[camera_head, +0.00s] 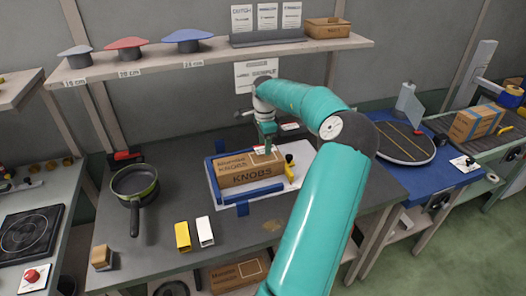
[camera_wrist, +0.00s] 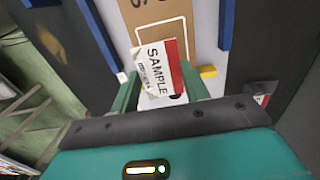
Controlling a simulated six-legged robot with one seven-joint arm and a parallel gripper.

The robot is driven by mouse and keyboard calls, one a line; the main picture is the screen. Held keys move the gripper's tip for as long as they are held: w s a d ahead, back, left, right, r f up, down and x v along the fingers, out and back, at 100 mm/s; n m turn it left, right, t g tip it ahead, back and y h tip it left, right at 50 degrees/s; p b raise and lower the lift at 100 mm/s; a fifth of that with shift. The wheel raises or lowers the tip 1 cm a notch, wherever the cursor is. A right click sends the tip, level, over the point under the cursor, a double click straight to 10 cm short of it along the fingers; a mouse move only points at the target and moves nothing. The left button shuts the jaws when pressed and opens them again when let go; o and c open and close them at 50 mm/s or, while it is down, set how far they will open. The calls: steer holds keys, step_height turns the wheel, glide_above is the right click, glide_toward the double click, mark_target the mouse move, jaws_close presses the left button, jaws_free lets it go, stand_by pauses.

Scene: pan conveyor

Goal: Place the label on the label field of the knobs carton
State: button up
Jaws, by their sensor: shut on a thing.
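The knobs carton (camera_head: 248,179) is a brown box lettered KNOBS, lying on a white board (camera_head: 285,196) between blue guides in the head view. In the wrist view its top (camera_wrist: 138,12) shows at the upper middle, with a white-outlined label field (camera_wrist: 185,28). My gripper (camera_wrist: 160,82) is shut on the label (camera_wrist: 152,68), a white piece with a red stripe and the word SAMPLE. The label covers the lower part of the field in the wrist view. In the head view my gripper (camera_head: 267,143) is over the carton's right part; I cannot tell the gap.
A yellow clamp (camera_head: 289,170) stands at the carton's right. A green pan (camera_head: 134,187) and yellow and white blocks (camera_head: 182,237) are left and in front. A shelf (camera_head: 210,55) with lids runs behind. Another carton (camera_head: 475,123) is at the far right.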

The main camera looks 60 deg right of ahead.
mark_target(263, 157)
steer(key=f, duration=0.2)
steer(key=w+f, duration=0.1)
steer(key=shift+d+f, duration=0.2)
steer(key=shift+f, duration=0.4)
steer(key=shift+s+a+f, duration=0.15)
steer(key=shift+f, duration=0.65)
steer(key=o, duration=0.8)
steer(key=shift+o, duration=0.6)
steer(key=shift+f, duration=0.15)
step_height(263, 157, up, 14)
steer(key=shift+d, duration=0.2)
